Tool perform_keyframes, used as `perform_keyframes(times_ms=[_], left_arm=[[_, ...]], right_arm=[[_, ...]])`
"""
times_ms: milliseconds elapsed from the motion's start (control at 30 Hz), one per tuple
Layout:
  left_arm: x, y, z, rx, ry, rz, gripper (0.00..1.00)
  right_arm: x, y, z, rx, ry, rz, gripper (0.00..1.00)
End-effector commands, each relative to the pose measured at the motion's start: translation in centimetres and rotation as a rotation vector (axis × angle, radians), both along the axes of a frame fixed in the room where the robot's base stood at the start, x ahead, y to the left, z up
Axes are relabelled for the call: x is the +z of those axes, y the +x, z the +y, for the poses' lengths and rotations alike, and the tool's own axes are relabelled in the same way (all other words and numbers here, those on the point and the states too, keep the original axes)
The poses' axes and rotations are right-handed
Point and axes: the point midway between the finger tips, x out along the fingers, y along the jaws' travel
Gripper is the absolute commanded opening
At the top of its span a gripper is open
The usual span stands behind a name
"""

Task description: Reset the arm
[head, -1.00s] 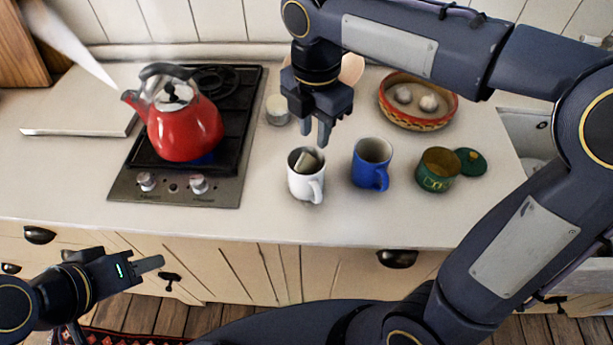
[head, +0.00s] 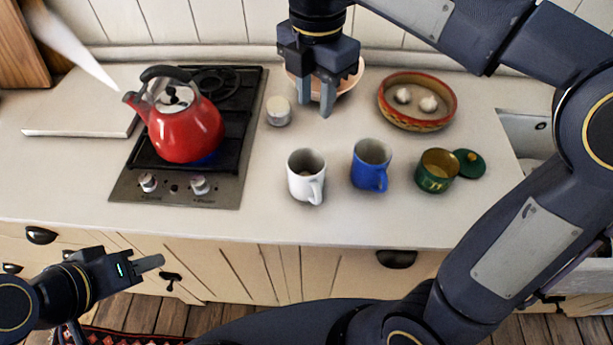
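My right gripper (head: 315,98) is raised over the back of the counter, above and behind the white mug. Its two fingers point down and stand apart, with nothing between them. The pink-beige bowl (head: 346,84) is partly hidden behind it. My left gripper (head: 150,264) is at the lower left, in front of the counter's drawers and below its top. Its fingers point right, and I cannot tell whether they are apart. The white mug (head: 302,180) stands upright on the counter; something pale shows low inside it.
A blue mug (head: 368,168), a green tin (head: 434,172) with its lid (head: 470,163) beside it, and a patterned bowl (head: 418,122) with garlic stand to the right. A steaming red kettle (head: 186,132) sits on the hob (head: 215,183).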

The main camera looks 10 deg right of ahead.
Motion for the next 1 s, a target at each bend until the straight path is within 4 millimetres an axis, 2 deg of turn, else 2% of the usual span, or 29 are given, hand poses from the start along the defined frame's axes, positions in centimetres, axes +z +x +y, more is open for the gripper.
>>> perform_keyframes(times_ms=[367,467,567,667,800,900,1000], left_arm=[[0.0,0.0,0.0,0.0,0.0,0.0,0.36],[0.0,0.0,0.0,0.0,0.0,0.0,0.36],[0.0,0.0,0.0,0.0,0.0,0.0,0.36],[0.0,0.0,0.0,0.0,0.0,0.0,0.36],[0.0,0.0,0.0,0.0,0.0,0.0,0.36],[0.0,0.0,0.0,0.0,0.0,0.0,0.36],[0.0,0.0,0.0,0.0,0.0,0.0,0.36]], right_arm=[[0.0,0.0,0.0,-0.003,0.001,-0.001,0.32],[-0.2,-0.5,-0.9,-0.069,0.016,-0.01,0.32],[-1.0,-2.0,-3.0,-0.271,0.064,-0.033,0.32],[-2.7,-4.6,-5.8,-0.61,0.154,-0.055,0.32],[-6.4,-9.1,-8.8,-1.181,0.33,-0.048,0.32],[-9.1,-11.9,-9.7,-1.56,0.466,-0.015,0.32],[-11.5,-14.0,-9.9,-1.864,0.584,0.035,0.32]])
